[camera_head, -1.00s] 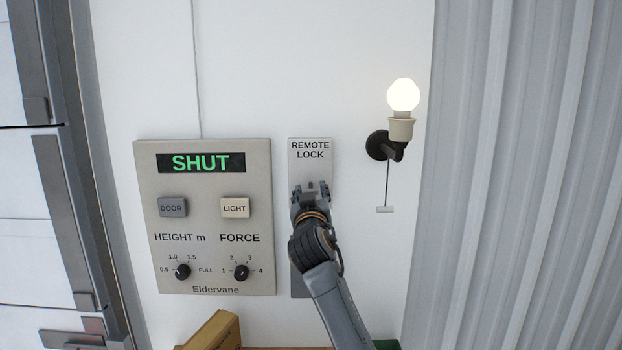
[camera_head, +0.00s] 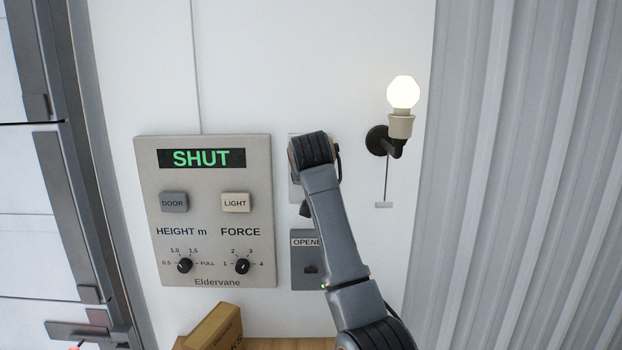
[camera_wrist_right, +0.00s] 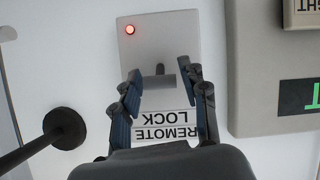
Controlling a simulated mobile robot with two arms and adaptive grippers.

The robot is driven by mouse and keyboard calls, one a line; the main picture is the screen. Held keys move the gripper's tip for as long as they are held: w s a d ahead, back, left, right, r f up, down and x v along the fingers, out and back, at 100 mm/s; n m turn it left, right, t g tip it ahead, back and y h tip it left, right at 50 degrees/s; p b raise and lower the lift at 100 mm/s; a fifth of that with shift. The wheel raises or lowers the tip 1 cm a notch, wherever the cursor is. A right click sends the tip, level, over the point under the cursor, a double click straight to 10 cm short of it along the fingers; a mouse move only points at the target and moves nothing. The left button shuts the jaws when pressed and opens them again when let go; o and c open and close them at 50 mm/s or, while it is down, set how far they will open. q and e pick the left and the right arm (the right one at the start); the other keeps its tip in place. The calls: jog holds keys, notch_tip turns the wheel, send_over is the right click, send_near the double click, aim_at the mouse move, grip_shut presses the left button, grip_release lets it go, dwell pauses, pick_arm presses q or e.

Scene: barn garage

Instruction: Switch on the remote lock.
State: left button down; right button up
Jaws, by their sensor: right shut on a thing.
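The remote lock (camera_wrist_right: 210,45) is a pale wall plate, upside down in the right wrist view, labelled REMOTE LOCK. It has a lit red lamp (camera_wrist_right: 129,30) and a small dark switch lever (camera_wrist_right: 160,70). My right gripper (camera_wrist_right: 165,75) is at the plate, with one finger on either side of the lever and shut on it; exact contact is hard to see. In the head view my right arm covers most of the remote lock (camera_head: 294,190) and hides the gripper. My left gripper is not in view.
The door control panel (camera_head: 205,280) reads SHUT, left of the lock. An OPENER plate (camera_head: 302,270) with a dark switch sits below. A lit lamp (camera_head: 403,92) with a pull cord is to the right. A cardboard box (camera_head: 212,325) stands below the panel.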

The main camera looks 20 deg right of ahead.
dwell(0.4)
jog(key=o, duration=1.2)
jog(key=shift+c, duration=0.2)
jog(key=v, duration=1.2)
jog(key=shift+w, duration=0.1)
